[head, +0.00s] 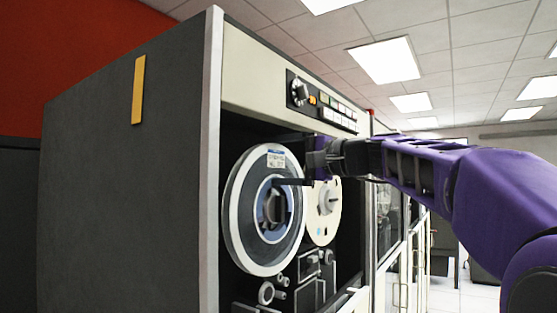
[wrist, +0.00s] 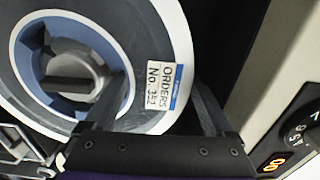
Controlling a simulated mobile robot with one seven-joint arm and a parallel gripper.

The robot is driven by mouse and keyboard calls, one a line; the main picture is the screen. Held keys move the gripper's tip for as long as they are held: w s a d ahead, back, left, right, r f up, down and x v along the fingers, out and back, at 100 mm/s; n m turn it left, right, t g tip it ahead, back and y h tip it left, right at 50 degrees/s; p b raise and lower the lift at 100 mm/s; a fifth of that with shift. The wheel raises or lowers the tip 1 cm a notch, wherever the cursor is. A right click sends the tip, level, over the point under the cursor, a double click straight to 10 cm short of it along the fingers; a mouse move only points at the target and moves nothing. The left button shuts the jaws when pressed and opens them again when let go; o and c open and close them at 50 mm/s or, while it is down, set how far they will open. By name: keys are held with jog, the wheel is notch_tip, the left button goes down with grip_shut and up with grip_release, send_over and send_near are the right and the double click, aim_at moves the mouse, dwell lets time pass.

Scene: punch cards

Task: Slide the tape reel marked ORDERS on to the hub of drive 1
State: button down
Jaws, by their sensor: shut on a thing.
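The tape reel marked ORDERS (head: 236,212) is a grey reel with white rims and a blue inner ring, upright at the front of the tape cabinet. In the wrist view the reel (wrist: 60,112) shows its label reading ORDERS No. 352 (wrist: 161,84). My gripper (head: 290,160) is shut on the reel's upper part; in the wrist view one finger of my gripper (wrist: 158,95) is at the inner ring and the other beyond the outer rim. A grey hub with a crossbar (wrist: 80,85) shows in the reel's centre. I cannot tell whether the reel is fully seated.
A cream disc (head: 323,212) with its own hub is to the right in the cabinet. Rollers and guides (head: 268,292) lie below. The control panel (head: 322,100) with a knob is above. The cabinet's side wall (head: 125,190) stands left.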

jog(key=shift+p+x, duration=0.3)
jog(key=shift+x, duration=0.55)
grip_release()
jog(key=shift+r, duration=0.1)
jog(key=shift+s+d+f+b, duration=0.1)
jog(key=shift+d+f+b, duration=0.1)
jog(key=shift+d+b, duration=0.1)
jog(key=b+v, duration=0.3)
jog(key=v, duration=0.6)
jog(key=shift+s+r, duration=0.15)
jog(key=shift+s, duration=0.05)
jog(key=shift+d, duration=0.1)
